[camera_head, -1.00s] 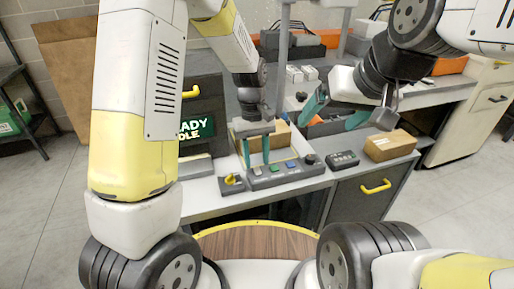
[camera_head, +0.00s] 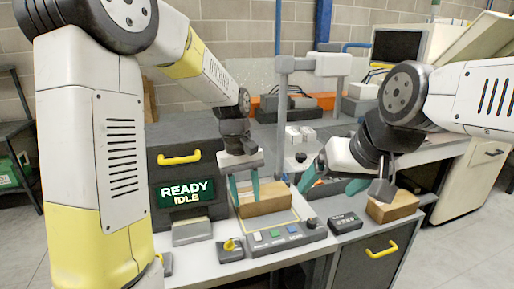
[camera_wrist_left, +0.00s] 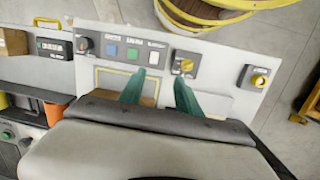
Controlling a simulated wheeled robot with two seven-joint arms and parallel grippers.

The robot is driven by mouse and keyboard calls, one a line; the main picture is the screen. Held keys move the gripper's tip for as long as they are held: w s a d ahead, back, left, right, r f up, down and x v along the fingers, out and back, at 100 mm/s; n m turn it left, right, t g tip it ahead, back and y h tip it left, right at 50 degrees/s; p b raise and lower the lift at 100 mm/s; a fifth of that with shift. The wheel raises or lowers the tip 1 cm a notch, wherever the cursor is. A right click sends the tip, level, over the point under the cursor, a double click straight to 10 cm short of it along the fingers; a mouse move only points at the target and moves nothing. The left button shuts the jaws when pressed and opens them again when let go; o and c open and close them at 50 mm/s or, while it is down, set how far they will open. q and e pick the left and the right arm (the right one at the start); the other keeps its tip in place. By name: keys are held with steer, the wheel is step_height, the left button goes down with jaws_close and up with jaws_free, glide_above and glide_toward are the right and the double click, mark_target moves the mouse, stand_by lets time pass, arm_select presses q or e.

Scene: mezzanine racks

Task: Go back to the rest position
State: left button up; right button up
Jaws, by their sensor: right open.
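My left gripper (camera_head: 244,188) is open, its two teal fingers pointing down and apart at a cardboard box (camera_head: 264,200) on the workbench (camera_head: 215,262). In the left wrist view the fingers (camera_wrist_left: 159,92) show a gap between them, with part of the box (camera_wrist_left: 149,101) behind. I cannot tell whether they touch it. My right gripper (camera_head: 333,182) is open and empty, its teal fingers wide apart above the bench, left of a second cardboard box (camera_head: 393,206).
A dark cabinet with a "READY IDLE" sign (camera_head: 187,192) stands at left. A grey post (camera_head: 283,120) rises behind, and a monitor (camera_head: 398,46) stands at back right.

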arm_select(q)
steer(key=s+a+r+m+t, duration=0.3)
steer(key=s+a+r+t, duration=0.4)
steer(key=s+a+r, duration=0.4)
steer(key=s+r, duration=0.1)
steer(key=s, duration=0.1)
steer(key=shift+s+r+m+h, duration=0.15)
steer(key=shift+s+m+h, duration=0.15)
steer(key=shift+s+h, duration=0.1)
